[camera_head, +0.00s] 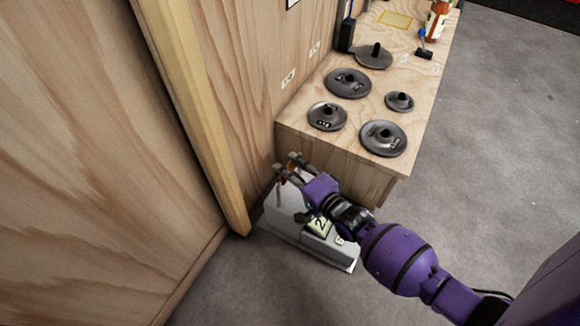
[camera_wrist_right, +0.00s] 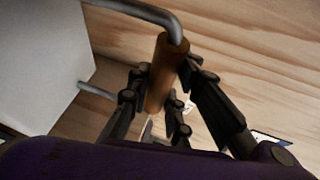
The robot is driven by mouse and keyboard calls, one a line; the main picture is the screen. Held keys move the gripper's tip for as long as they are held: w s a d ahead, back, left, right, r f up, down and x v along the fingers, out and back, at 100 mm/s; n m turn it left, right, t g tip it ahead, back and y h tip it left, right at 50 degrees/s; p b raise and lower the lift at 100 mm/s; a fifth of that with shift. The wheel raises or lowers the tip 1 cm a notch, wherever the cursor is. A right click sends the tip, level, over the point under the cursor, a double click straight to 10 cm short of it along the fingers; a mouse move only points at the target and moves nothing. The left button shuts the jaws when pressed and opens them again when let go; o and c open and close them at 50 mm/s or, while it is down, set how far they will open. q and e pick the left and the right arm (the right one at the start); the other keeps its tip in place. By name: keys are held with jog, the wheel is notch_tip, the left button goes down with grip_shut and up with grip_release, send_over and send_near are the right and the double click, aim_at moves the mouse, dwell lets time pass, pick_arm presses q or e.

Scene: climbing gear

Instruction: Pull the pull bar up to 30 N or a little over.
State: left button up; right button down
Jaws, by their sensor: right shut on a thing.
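The pull bar (camera_wrist_right: 163,78) has a brown cylindrical grip on a bent grey metal rod. My right gripper (camera_wrist_right: 166,70) is shut around the brown grip, one finger on each side. In the head view my right gripper (camera_head: 287,165) is over the grey box (camera_head: 283,218) on the floor, and the bar shows only as a small orange-brown bit between the fingers. A greenish display (camera_head: 320,224) on the box shows a digit that looks like 2; my gripper and wrist hide the rest. My left gripper is not in view.
A wooden bench (camera_head: 330,165) stands just beyond the box, with several dark weight plates (camera_head: 384,138) on top. A wooden wall with a pale post (camera_head: 205,120) is close on the left. Grey floor (camera_head: 480,150) is clear on the right.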

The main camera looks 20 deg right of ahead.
jog(key=shift+f+b, duration=0.35)
jog(key=shift+f, duration=0.05)
jog(key=shift+f+b, duration=0.55)
jog(key=shift+f, duration=0.15)
jog(key=c, duration=1.5)
grip_release()
jog(key=shift+f, duration=0.1)
jog(key=v, duration=1.2)
